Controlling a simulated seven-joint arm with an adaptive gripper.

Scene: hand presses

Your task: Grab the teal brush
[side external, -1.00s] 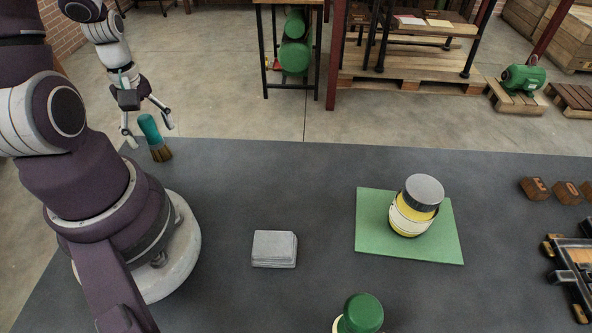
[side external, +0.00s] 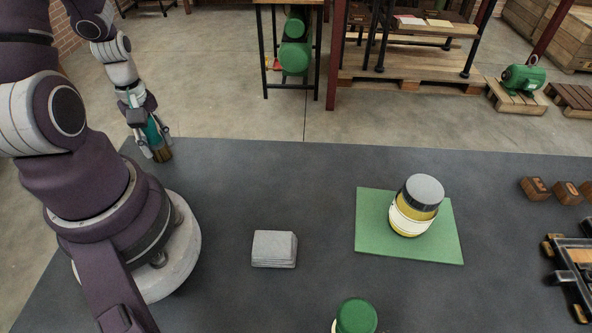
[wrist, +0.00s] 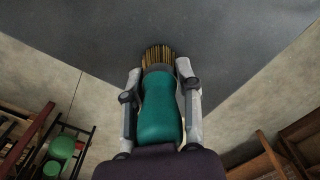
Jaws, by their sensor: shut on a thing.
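The teal brush (side external: 153,131) stands upright, bristles down, near the far left corner of the dark table. My gripper (side external: 157,150) points down over it, with its fingers around the brush and closed on it. In the wrist view the teal brush (wrist: 160,112) lies between the two fingers of my gripper (wrist: 160,72), its tan bristles at the tabletop end. The fingers hide part of the brush in the side view. I cannot tell whether the bristles touch the table.
A grey block (side external: 274,249) lies mid-table. A yellow and white jar with a grey lid (side external: 410,207) stands on a green mat (side external: 372,222). A green-lidded jar (side external: 357,316) is at the front edge. Wooden blocks (side external: 536,188) and a metal frame (side external: 575,262) are at right.

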